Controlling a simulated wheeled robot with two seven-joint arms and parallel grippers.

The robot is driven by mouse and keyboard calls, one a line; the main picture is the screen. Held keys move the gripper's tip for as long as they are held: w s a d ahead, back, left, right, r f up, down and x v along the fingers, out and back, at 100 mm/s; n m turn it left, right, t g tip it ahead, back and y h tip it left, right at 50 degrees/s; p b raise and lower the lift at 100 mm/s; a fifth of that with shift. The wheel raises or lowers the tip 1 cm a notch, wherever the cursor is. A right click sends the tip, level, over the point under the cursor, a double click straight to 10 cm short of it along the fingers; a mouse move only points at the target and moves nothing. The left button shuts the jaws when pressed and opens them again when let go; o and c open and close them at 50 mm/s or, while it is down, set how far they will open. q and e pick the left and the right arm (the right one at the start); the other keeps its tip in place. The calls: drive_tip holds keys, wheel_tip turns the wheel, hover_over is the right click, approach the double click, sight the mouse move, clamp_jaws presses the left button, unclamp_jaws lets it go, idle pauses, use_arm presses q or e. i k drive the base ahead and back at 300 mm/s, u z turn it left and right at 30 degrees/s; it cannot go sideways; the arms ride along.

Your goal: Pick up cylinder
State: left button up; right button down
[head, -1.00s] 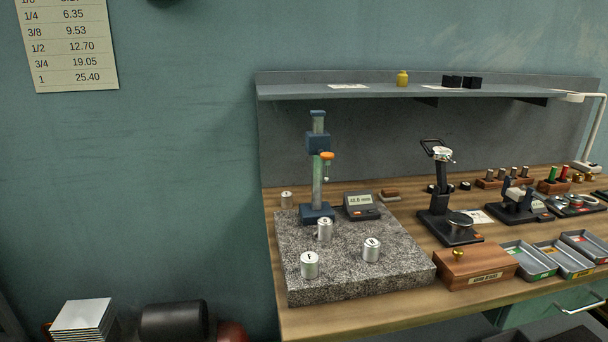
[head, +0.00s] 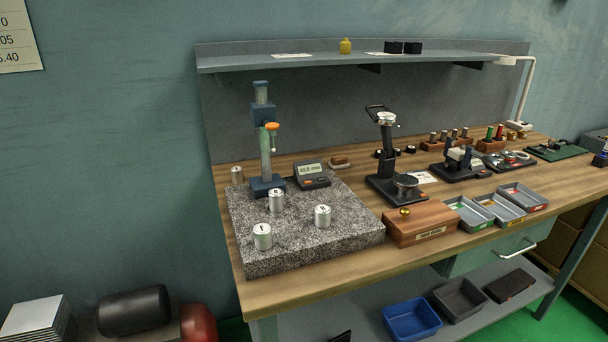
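Several small silver cylinders show in the head view. One marked F (head: 263,237) stands upright at the front left of the speckled granite plate (head: 300,253). One that looks marked G (head: 277,201) stands behind it, in front of the blue height stand (head: 264,150). A third cylinder (head: 323,216) stands to the right; its letter is hard to read. Neither of my grippers is in view.
A digital readout (head: 312,176) sits at the plate's back. A wooden box (head: 420,224) stands right of the plate, with small grey trays (head: 468,214) beyond. A shelf (head: 360,60) runs above the bench. A blue bin (head: 412,320) is on the lower shelf.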

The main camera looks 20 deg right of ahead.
sight(276, 196)
drive_tip(key=z, duration=0.55)
drive_tip(key=k, duration=0.65)
drive_tip(key=z, duration=1)
drive_tip(key=i, duration=1.45)
drive_tip(key=u, duration=0.6)
